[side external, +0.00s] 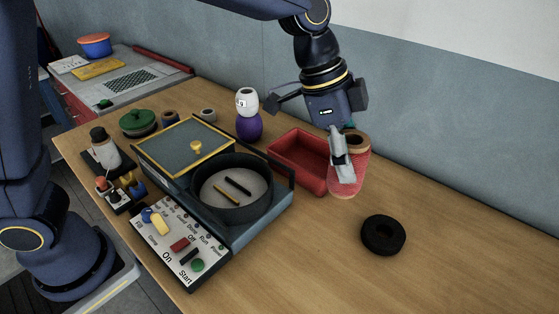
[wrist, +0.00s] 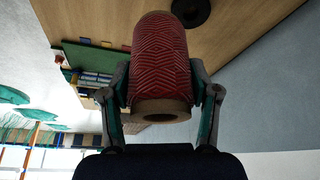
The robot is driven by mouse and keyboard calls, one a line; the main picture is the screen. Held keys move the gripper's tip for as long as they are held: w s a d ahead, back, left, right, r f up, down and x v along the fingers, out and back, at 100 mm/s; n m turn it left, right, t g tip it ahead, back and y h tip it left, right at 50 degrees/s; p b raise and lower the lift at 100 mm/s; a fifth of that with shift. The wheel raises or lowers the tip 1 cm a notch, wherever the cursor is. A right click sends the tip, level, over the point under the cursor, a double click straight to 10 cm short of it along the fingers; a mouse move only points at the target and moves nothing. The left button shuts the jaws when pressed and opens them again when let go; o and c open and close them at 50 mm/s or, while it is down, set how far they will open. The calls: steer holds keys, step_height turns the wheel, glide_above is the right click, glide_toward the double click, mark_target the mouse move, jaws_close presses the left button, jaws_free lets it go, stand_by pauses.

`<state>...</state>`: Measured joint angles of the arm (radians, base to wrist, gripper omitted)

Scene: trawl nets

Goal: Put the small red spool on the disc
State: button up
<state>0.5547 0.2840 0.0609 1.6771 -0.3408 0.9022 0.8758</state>
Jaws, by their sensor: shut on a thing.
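The red spool (side external: 350,173), with a zigzag pattern and a tan core, is gripped between the fingers of my gripper (side external: 344,152). It is slightly tilted, in front of the right end of the red tray; its exact height over the table is hard to judge. In the wrist view the spool (wrist: 160,60) sits between both fingertips (wrist: 162,88), its open core end facing the camera. A round grey disc (side external: 222,196) lies inside the dark round pan of the machine, with a black bar and a yellow bar on it. My gripper is to the right of the disc.
A red tray (side external: 281,151) stands behind the machine. The table's right side is mostly clear.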

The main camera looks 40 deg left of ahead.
step_height(320, 180, down, 4)
glide_above(385, 231)
steer(key=shift+f, duration=7)
steer(key=shift+f, duration=0.1)
steer(key=o, duration=1.2)
steer(key=shift+o, duration=0.2)
